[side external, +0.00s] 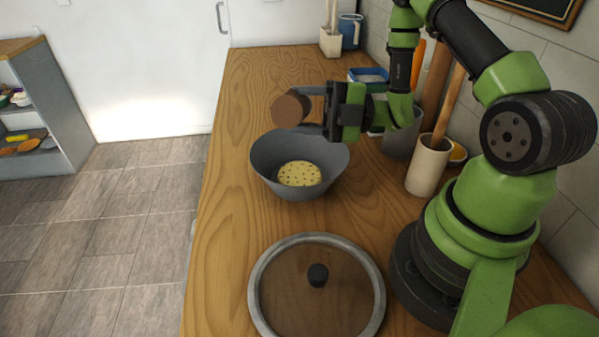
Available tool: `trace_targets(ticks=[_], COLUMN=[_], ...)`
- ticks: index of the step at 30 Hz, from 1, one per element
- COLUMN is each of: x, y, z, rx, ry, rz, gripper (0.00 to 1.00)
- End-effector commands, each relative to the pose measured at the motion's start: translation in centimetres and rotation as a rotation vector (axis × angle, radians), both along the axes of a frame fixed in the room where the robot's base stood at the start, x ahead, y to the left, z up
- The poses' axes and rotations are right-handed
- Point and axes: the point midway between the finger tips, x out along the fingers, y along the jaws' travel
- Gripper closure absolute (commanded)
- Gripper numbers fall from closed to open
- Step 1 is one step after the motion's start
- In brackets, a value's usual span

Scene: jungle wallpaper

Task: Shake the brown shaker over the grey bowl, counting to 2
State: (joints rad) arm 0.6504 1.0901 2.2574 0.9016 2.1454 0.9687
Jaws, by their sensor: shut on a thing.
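The brown shaker (290,108) is held in my gripper (318,108) above the grey bowl (268,170). The shaker lies tilted far over, close to horizontal, with its round end toward the left of the picture. My gripper is shut on it, and the jaws hide part of its body. The grey bowl stands upright on the wooden counter, just below the shaker. It holds a pale yellow food (299,174) with dark specks on it. I cannot tell whether anything is falling from the shaker.
A round lid (318,285) with a dark knob lies on the wooden counter (225,240) at the front. A cream utensil holder (427,166) stands to the right of the bowl. A blue jug (350,31) and a blue container (368,76) stand at the back. The counter's left side is clear.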

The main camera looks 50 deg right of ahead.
Motion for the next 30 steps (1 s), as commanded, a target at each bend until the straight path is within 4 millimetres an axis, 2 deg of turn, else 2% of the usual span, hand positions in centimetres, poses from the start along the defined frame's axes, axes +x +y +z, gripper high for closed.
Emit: trace_targets(ticks=[5,14,23,30], x=[0.0,0.0,0.0,0.0], y=[0.0,0.0,0.0,0.0], z=[0.9,0.8,-3.7,-4.1], rx=[-0.001,0.001,0.002,0.0], ry=[-0.001,0.001,0.002,0.0], rz=[0.0,0.0,0.0,0.0], gripper=[0.75,0.75,0.75,0.75])
